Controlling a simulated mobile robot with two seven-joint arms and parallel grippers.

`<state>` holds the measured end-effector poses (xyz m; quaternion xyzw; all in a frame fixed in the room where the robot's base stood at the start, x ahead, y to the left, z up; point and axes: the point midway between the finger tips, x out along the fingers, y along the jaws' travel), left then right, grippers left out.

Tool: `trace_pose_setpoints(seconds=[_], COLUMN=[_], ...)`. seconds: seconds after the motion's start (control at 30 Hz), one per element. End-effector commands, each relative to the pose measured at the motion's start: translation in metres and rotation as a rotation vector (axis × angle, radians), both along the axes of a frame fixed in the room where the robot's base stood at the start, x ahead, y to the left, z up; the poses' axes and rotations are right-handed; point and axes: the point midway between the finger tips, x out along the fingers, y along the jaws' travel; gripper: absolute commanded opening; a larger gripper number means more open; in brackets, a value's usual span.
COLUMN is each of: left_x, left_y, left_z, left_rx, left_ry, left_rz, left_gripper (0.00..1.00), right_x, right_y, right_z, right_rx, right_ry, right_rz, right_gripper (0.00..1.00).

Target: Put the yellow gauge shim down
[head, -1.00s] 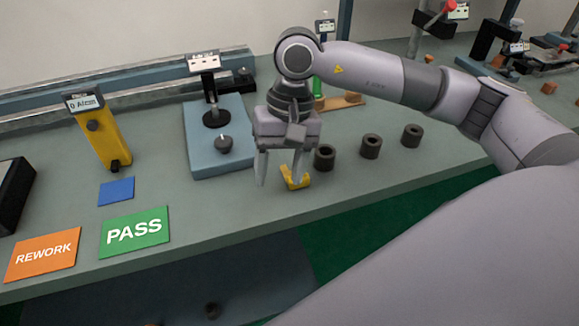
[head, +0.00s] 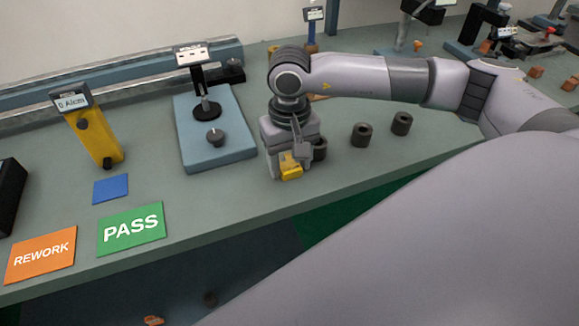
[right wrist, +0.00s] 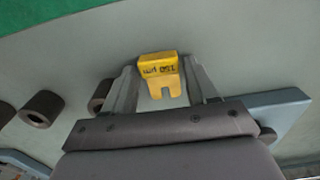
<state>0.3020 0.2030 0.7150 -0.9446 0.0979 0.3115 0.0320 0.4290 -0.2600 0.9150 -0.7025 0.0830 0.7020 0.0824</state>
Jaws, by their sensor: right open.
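The yellow gauge shim (head: 291,172) is at the bench's front part, right of the blue-grey gauge stand. In the right wrist view the shim (right wrist: 158,67) shows a dark "150" marking upside down and a forked end toward my palm. My right gripper (head: 287,168) is down at the bench around the shim. In the wrist view its two fingers (right wrist: 162,78) stand apart, one on each side of the shim, with a gap on both sides. The shim appears to rest on the bench; its underside is hidden. My left gripper is not in view.
Dark ring parts stand right of the gripper; the nearest (head: 319,149) is close beside it, another (head: 361,135) farther off. The gauge stand (head: 215,145) is to the left. A blue pad (head: 111,188), green PASS card (head: 132,228) and orange REWORK card (head: 41,255) lie left.

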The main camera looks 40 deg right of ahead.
Motion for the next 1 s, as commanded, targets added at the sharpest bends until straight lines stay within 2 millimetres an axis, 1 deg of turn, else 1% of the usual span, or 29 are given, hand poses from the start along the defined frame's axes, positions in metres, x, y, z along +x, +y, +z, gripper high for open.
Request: trace_pose_setpoints(seconds=[0.07,0.1,0.17,0.2,0.5,0.67,0.77,0.87,0.97,1.0], left_x=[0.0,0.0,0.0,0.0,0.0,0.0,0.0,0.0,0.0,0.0], left_y=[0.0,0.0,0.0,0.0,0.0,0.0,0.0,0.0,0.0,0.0], left_z=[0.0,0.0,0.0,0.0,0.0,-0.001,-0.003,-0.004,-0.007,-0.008], left_rx=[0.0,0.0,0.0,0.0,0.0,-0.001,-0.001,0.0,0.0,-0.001], left_ry=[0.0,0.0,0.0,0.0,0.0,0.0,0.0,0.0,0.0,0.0], left_rz=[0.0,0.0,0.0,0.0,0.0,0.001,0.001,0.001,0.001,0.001], left_gripper=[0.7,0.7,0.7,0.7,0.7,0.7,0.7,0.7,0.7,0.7], right_x=[0.0,0.0,0.0,0.0,0.0,0.001,0.001,0.002,0.002,0.002], right_y=[0.0,0.0,0.0,0.0,0.0,0.001,0.0,0.001,0.001,0.001], right_z=[0.0,0.0,0.0,0.0,0.002,0.01,0.023,0.043,0.07,0.083], right_rx=[0.0,0.0,0.001,0.001,0.001,0.002,0.001,0.002,0.003,0.003], right_ry=[0.0,0.0,0.0,0.0,0.0,-0.003,-0.004,-0.007,-0.008,-0.009], right_rz=[0.0,0.0,0.0,0.0,0.0,-0.001,-0.001,0.0,0.001,0.001], right_gripper=[0.57,0.44,0.25,0.13,0.13,0.13,0.13,0.13,0.13,0.13])
